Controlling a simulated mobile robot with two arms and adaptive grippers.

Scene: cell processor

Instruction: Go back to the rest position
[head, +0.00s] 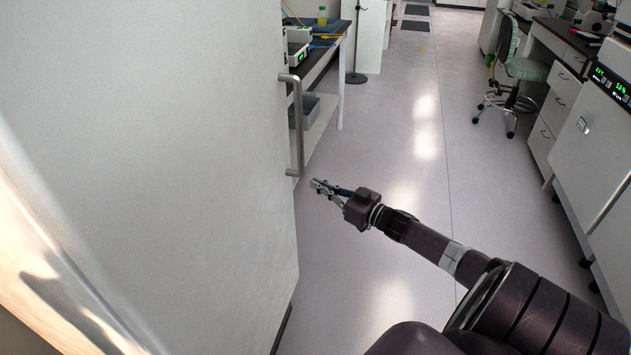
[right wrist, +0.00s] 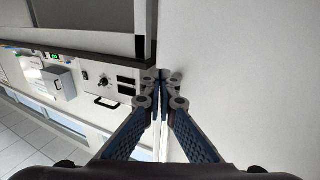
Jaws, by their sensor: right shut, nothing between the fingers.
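My right gripper (head: 318,186) is shut and empty in the head view, just right of the lower end of a metal door handle (head: 298,130). The handle is fixed near the right edge of a large white door (head: 180,150). In the right wrist view my right gripper (right wrist: 162,74) has its fingertips together, with a plain white surface (right wrist: 250,60) on its right side. I cannot tell whether the gripper touches the door. My left gripper is not in view.
A bench (head: 335,45) with equipment stands behind the door. A green stool (head: 525,68) and white drawers (head: 562,90) are at the right, near a white appliance (head: 590,150) with a green display. The floor (head: 420,120) between is clear.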

